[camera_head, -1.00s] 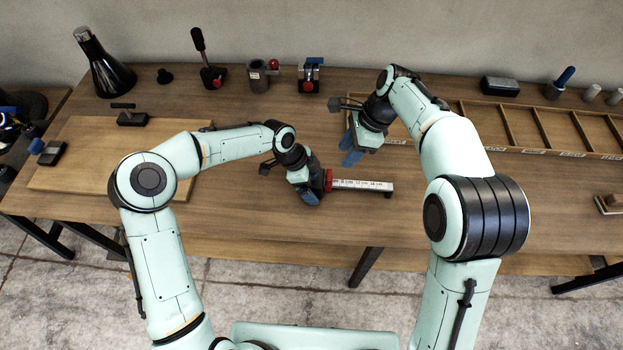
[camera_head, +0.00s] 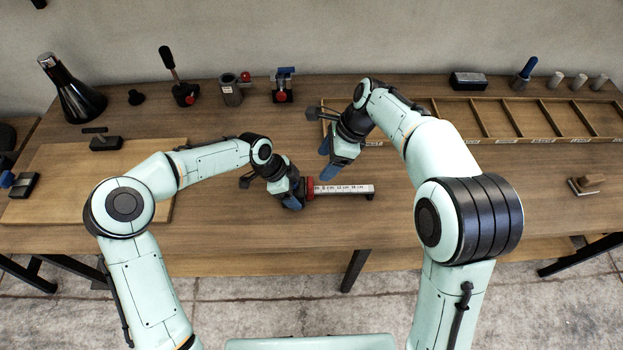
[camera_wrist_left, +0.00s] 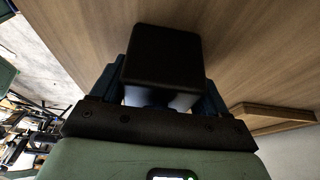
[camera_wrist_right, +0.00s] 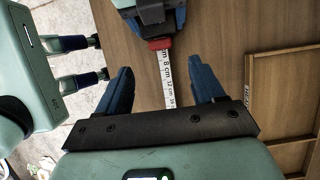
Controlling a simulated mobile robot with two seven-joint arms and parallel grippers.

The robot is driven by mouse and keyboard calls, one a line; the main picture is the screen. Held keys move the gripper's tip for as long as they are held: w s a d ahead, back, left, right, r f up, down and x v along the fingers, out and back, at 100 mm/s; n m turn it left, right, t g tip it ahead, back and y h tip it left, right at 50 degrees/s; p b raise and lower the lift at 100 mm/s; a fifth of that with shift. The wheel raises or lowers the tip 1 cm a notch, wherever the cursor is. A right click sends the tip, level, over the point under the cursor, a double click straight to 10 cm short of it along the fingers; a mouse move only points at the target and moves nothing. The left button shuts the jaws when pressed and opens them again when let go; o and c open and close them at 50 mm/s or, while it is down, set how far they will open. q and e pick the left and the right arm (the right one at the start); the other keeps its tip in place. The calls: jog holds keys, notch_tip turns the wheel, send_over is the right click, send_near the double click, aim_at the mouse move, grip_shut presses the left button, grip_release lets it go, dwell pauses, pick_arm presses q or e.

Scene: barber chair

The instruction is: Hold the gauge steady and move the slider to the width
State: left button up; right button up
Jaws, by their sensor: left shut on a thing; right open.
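The gauge is a pale ruler bar (camera_head: 345,190) with printed cm marks, lying along the table in front of me. A red slider (camera_head: 310,188) sits at the bar's left part, beside my left gripper (camera_head: 294,200). My left gripper is shut on the gauge's black end block (camera_wrist_left: 163,55), which fills the space between its blue fingers in the left wrist view. My right gripper (camera_head: 326,162) is open and empty, above and just behind the slider. In the right wrist view, the scale (camera_wrist_right: 168,80) runs between its open fingers, with the red slider (camera_wrist_right: 160,43) farther up.
A long divided wooden tray (camera_head: 490,140) lies at the back right. A wooden board (camera_head: 70,175) is at the left. Clamps, a lever stand (camera_head: 183,92) and a dark flask (camera_head: 72,95) stand along the back.

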aim_at(311, 182)
jog(key=x, duration=0.9)
jog(key=shift+a+f, duration=0.1)
jog(key=shift+f, duration=0.2)
jog(key=shift+c, duration=0.3)
grip_shut()
jog(key=d, duration=0.8)
jog(key=shift+d, duration=0.1)
pick_arm(q)
jog(key=shift+a, duration=0.1)
pick_arm(e)
jog(key=shift+o, duration=0.3)
grip_release()
jog(key=shift+r, duration=0.15)
